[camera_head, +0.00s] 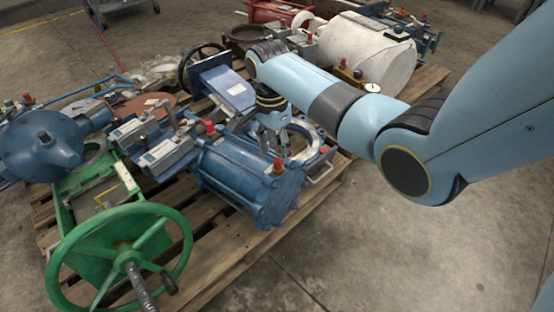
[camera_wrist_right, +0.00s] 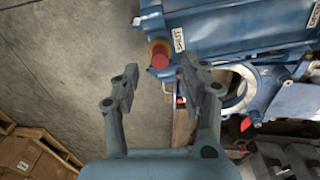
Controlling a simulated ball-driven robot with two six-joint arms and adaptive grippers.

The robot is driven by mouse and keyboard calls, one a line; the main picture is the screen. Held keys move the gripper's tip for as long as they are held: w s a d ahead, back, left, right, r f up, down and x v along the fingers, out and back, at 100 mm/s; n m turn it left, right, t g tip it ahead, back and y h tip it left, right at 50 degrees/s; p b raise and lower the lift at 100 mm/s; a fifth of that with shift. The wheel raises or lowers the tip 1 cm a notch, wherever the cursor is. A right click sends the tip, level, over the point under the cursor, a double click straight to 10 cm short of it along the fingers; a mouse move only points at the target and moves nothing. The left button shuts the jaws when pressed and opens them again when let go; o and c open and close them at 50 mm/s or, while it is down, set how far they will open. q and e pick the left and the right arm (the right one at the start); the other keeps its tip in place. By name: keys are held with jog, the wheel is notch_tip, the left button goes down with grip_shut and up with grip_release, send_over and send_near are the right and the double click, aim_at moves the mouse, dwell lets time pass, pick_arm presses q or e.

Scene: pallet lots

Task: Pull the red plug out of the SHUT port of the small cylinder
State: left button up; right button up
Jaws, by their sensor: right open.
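The small cylinder (camera_head: 235,178) is a blue body lying on the wooden pallet, with a red plug (camera_head: 278,165) at its near right end. In the right wrist view the red plug (camera_wrist_right: 160,58) sits in a yellowish ring beside the white SHUT label (camera_wrist_right: 179,40) on the blue cylinder (camera_wrist_right: 225,25). My right gripper (camera_head: 277,146) points down just above and behind that plug. In the wrist view its open fingers (camera_wrist_right: 158,78) are spread on either side of the line to the plug, which appears beyond the tips, apparently untouched. My left gripper is not in view.
Another red plug (camera_head: 209,127) stands at the cylinder's other end. A green handwheel (camera_head: 128,245), grey-blue valve parts and a white drum (camera_head: 372,55) crowd the pallet (camera_head: 238,258). In the wrist view, cardboard boxes (camera_wrist_right: 25,155) stand lower left. Concrete floor is clear in front.

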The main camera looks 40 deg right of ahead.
aim_at(277, 160)
jog(key=shift+s+f+b, duration=0.15)
jog(key=shift+f+b, duration=0.25)
jog(key=shift+f, duration=1.45)
pick_arm(q)
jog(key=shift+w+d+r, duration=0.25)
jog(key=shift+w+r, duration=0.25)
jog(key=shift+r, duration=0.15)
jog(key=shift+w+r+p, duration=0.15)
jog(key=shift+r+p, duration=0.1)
jog(key=shift+p, duration=0.1)
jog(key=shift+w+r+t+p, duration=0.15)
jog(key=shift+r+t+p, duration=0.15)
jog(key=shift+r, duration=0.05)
pick_arm(e)
grip_shut()
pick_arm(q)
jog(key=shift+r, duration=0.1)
pick_arm(e)
jog(key=shift+r, duration=0.1)
